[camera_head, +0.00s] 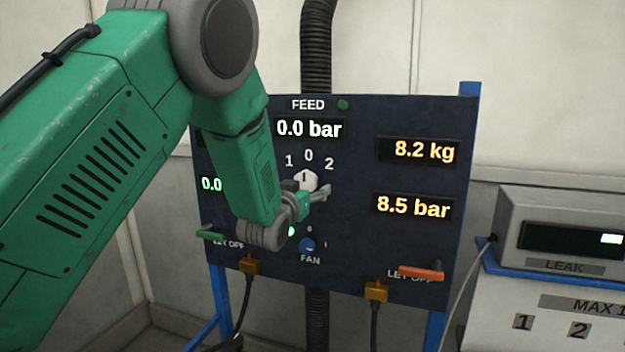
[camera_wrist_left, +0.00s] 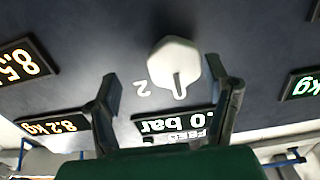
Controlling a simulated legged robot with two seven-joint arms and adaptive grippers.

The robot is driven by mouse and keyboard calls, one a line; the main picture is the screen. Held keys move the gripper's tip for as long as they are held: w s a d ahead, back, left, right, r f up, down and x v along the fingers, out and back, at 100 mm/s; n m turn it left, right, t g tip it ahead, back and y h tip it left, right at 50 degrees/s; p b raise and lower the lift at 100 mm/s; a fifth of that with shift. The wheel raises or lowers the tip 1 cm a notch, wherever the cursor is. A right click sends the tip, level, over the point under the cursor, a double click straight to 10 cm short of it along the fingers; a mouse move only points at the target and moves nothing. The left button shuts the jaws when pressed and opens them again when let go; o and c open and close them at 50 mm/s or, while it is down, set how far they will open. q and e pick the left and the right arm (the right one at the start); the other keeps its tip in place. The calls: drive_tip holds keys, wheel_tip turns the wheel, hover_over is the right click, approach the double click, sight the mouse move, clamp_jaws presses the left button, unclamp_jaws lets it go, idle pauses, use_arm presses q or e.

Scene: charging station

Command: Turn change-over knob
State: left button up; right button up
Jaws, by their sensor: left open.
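The change-over knob (camera_head: 307,181) is a white, many-sided knob on the dark panel (camera_head: 400,130), below the numbers 1, 0 and 2. Its mark points up toward the 0. My left gripper (camera_head: 314,197) is open and empty, just in front of the knob's lower part. In the upside-down left wrist view the knob (camera_wrist_left: 174,64) shows beyond the spread fingers (camera_wrist_left: 165,82), closer to the right finger. I cannot tell whether the fingertips touch it. My right gripper is not in view.
Below are a blue FAN knob (camera_head: 308,244), a green lever (camera_head: 209,234) and an orange lever (camera_head: 422,272). The FEED display (camera_head: 310,129) reads 0.0 bar. Cables hang from yellow plugs (camera_head: 376,291). A grey LEAK device (camera_head: 565,235) stands at the right.

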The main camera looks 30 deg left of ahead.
sight(304, 186)
use_arm(q)
drive_tip(key=w+a, duration=0.2)
drive_tip(key=a, duration=0.1)
drive_tip(key=shift+w+f+p, duration=0.2)
drive_tip(key=shift+w+p, duration=0.1)
drive_tip(key=shift+w, duration=0.1)
drive_tip(key=shift+w+a+f, duration=0.2)
drive_tip(key=shift+w, duration=0.05)
drive_tip(key=shift+s+d+r, duration=0.1)
drive_tip(key=shift+d, duration=0.05)
drive_tip(key=shift+s+d+r, duration=0.1)
drive_tip(key=shift+d+r, duration=0.1)
drive_tip(key=shift+d, duration=0.4)
drive_tip(key=c, duration=1.2)
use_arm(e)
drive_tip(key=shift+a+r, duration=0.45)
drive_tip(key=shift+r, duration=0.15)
use_arm(q)
drive_tip(key=shift+a, duration=0.2)
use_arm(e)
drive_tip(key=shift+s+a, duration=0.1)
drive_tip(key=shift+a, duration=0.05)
